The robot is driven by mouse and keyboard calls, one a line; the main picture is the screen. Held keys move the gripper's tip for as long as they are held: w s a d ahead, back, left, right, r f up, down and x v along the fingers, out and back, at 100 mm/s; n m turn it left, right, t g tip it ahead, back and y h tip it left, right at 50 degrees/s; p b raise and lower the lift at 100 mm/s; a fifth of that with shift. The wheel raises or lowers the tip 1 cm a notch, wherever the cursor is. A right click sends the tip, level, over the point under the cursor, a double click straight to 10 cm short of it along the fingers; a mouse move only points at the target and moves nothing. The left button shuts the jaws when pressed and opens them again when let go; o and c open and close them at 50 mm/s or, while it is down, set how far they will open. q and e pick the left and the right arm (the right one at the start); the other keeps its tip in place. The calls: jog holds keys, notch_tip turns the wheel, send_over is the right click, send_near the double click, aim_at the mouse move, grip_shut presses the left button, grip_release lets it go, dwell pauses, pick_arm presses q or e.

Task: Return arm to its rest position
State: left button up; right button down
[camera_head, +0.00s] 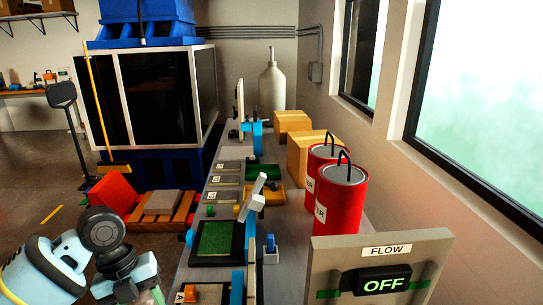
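My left arm (100,228) comes in at the bottom left, with pale blue and white links and a dark round joint. It hangs over the floor beside the left side of the grey bench (190,262). Its lower part runs out of the bottom edge, and I cannot make out gripper fingers there. My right arm and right gripper do not show.
A panel (325,250) marked FLOW reads OFF at the front right. Two red drums (344,200), cardboard boxes (303,155) and a pale bottle (272,90) line the bench's right side. A wooden pallet (180,210) lies left.

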pick_arm(q)
jog(key=s+a+f+n+h, duration=0.2)
jog(key=s+a+f+n, duration=0.15)
jog(key=a+f, duration=0.35)
jog(key=s+a+f+n+h, duration=0.2)
jog(key=a+f+n+h, duration=0.1)
jog(key=a+f+n, duration=0.4)
jog(key=w+a+f+n+t+y, duration=0.1)
jog(key=w+a+n+t+y, duration=0.7)
jog(key=w+a, duration=0.35)
jog(key=w+a+r+n+t+y, duration=0.2)
jog(key=w+a+r+n+t, duration=0.15)
jog(key=w+r, duration=0.2)
jog(key=w+a+r+n+t+y, duration=0.2)
jog(key=w+r+n+t, duration=0.25)
jog(key=r, duration=0.25)
jog(key=s+d+f+g+h, duration=0.3)
jog(key=s+d+f+h, duration=0.1)
jog(key=s+d+f, duration=1.6)
jog(key=s+d+f+n+g+h, duration=0.1)
jog(key=s+d+f, duration=0.1)
jog(key=s+d, duration=0.5)
jog(key=s+d+f+n+g+h, duration=0.1)
jog(key=s+d+f, duration=0.1)
jog(key=s+d, duration=0.6)
jog(key=shift+s+d+f+g+p, duration=0.25)
jog(key=shift+s+f+g+p, duration=0.15)
jog(key=shift+s, duration=3.2)
